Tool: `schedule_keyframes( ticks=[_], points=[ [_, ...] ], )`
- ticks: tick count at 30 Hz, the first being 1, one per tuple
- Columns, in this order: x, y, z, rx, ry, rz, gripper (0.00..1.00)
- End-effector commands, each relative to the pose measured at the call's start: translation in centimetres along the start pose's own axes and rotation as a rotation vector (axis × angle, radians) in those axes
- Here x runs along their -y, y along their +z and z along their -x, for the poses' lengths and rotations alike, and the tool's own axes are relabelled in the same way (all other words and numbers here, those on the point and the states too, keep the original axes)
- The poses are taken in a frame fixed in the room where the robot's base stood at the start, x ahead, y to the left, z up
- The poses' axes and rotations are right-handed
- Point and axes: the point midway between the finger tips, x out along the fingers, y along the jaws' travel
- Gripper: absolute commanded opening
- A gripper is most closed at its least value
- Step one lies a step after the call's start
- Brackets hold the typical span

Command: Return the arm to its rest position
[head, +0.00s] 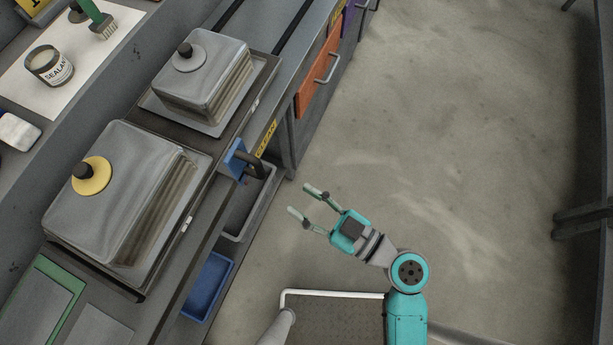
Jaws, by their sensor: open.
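My gripper (308,203) is open and empty, held out over the floor at the lower middle of the head view. Its two fingers point up and left toward the workbench (196,262), with a visible gap between them. My arm (408,268) is bent, with its teal joint to the right of the gripper. No thing touches the fingers.
Two lidded metal boxes, one with a yellow knob base (91,176) and one with a pale knob base (190,58), sit on the bench. A blue bracket with a dark handle (240,162) juts from its edge. A blue bin (208,286) lies below. The floor (450,120) at right is clear.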

Motion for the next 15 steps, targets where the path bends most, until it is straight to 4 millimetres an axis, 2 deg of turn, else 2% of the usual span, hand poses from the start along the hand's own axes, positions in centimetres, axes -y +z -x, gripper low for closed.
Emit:
schedule_keyframes(
  ticks=[15],
  points=[
    [-0.05,0.41,0.19,0.015,0.016,-0.012,0.43]
  ],
)
